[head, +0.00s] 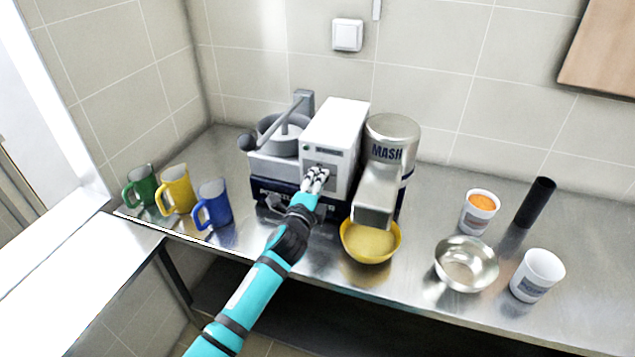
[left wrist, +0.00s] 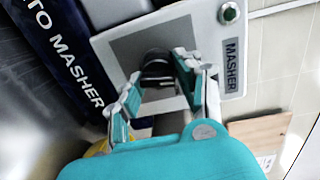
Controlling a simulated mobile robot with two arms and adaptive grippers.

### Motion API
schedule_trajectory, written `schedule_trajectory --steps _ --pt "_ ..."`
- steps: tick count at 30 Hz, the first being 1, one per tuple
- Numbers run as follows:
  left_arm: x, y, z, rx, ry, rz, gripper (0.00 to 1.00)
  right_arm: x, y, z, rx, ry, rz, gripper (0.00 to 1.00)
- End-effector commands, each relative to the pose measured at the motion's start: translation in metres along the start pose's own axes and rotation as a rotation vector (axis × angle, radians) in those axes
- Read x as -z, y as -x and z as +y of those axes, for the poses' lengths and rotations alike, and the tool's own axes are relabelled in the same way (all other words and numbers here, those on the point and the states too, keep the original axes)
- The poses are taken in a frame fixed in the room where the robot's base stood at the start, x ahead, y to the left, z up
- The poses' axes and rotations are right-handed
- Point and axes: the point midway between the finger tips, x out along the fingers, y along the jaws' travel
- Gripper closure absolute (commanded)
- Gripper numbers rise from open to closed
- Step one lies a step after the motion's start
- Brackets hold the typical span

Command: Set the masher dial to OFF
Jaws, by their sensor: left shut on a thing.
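The masher (head: 334,130) is a white and grey machine with a dark base on the steel counter, with a cylinder marked MASH on its right. Its control panel (left wrist: 205,40) shows in the left wrist view, with a MASHER label and a green round light. The black dial (left wrist: 156,70) sits in the middle of the panel. My left gripper (head: 316,178) reaches the panel front. In the left wrist view my left gripper (left wrist: 158,85) has its fingers around the dial, shut on it. The dial's markings are hidden. My right gripper is not in view.
A yellow bowl (head: 371,243) with yellow contents stands under the masher's spout. Green, yellow and blue mugs (head: 212,203) stand at left. A steel bowl (head: 466,263), white cups (head: 537,275) and a black cylinder (head: 535,202) stand at right. The counter's front edge lies below my left arm.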

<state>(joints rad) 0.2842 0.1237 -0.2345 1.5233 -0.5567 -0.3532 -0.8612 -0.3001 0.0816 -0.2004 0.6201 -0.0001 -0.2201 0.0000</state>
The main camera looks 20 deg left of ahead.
Motion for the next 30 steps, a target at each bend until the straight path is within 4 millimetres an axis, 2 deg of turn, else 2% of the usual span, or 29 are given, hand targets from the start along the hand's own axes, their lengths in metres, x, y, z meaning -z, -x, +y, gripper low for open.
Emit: schedule_trajectory --steps 12,29,30 --pt "-0.0005 0.0002 0.0002 -0.01 0.198 0.012 0.97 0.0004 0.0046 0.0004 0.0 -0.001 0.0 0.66" --pt "-0.0006 0.0003 0.0007 -0.012 0.228 0.013 0.97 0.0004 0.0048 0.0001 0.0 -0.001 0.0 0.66" --pt "-0.0006 0.0003 0.0007 -0.012 0.228 0.013 0.62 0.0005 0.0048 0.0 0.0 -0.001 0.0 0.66"
